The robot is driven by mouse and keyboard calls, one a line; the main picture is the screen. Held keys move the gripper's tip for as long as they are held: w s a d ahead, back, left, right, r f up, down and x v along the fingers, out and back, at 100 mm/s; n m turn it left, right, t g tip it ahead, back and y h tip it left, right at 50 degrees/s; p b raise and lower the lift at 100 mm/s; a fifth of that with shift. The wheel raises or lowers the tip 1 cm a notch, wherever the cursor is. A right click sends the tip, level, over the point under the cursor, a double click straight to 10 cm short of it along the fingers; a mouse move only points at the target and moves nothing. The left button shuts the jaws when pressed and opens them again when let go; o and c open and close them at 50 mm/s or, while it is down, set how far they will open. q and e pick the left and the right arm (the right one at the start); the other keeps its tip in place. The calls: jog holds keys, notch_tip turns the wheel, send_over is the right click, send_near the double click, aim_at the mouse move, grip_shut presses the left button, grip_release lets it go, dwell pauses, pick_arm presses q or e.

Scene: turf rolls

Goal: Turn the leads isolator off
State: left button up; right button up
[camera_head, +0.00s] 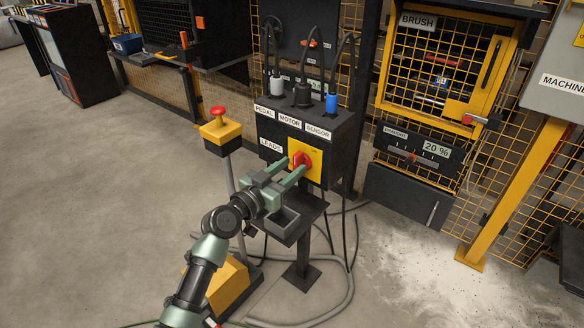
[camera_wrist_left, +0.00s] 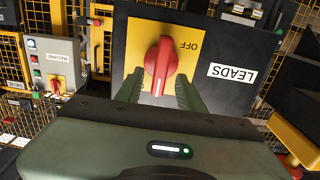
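The leads isolator is a red rotary knob (camera_head: 302,160) on a yellow plate (camera_head: 317,172), on the front of a dark box marked LEADS. In the left wrist view the picture is upside down, and the knob (camera_wrist_left: 160,66) stands nearly upright. The word OFF (camera_wrist_left: 187,45) is beside it on the plate. My left gripper (camera_head: 296,169) is at the knob, with one green finger on each side. The fingers (camera_wrist_left: 160,92) look open, with narrow gaps; contact cannot be told. My right gripper is not in view.
Grey, black and blue plugs (camera_head: 331,103) with cables stand on the box (camera_head: 338,130). A red button on a yellow post (camera_head: 220,131) is at its left. A brush cabinet (camera_head: 440,70) stands at the right. Cables lie on the floor. Open floor is at the left.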

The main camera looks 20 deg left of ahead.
pick_arm(q)
jog(key=shift+w+d, duration=0.2)
jog(key=shift+w, duration=0.3)
grip_shut()
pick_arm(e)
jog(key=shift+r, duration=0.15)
